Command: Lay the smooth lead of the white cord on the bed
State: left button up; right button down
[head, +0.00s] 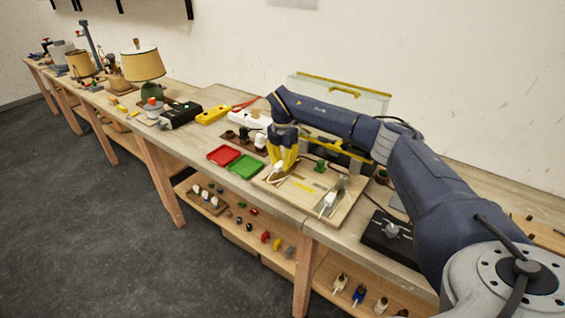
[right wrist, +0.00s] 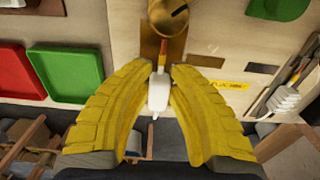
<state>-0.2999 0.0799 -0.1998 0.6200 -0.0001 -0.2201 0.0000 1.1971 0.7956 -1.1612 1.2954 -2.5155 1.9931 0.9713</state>
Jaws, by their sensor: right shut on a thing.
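My right gripper (head: 284,160) has yellow fingers and is low over the wooden board on the bench. In the right wrist view its fingertips (right wrist: 158,88) are shut on a small white piece of the white cord (right wrist: 159,94). A thin orange-red tip points from this piece toward a brass-coloured round part (right wrist: 168,18). Under the tip lies a brown strip on the board (right wrist: 150,38), which may be the bed. I cannot tell whether the tip touches it. My left gripper is in neither view.
A red tray (head: 223,155) and a green tray (head: 246,167) sit left of the board (head: 306,207). A white ribbed piece (right wrist: 284,99) lies at the board's right. A green block (head: 320,166) stands behind. A black box (head: 388,238) is farther right.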

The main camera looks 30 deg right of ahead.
jog(key=shift+f, duration=0.2)
jog(key=shift+f, duration=0.4)
jog(key=shift+f, duration=0.65)
dwell(1.3)
jog(key=c, duration=1.2)
grip_release()
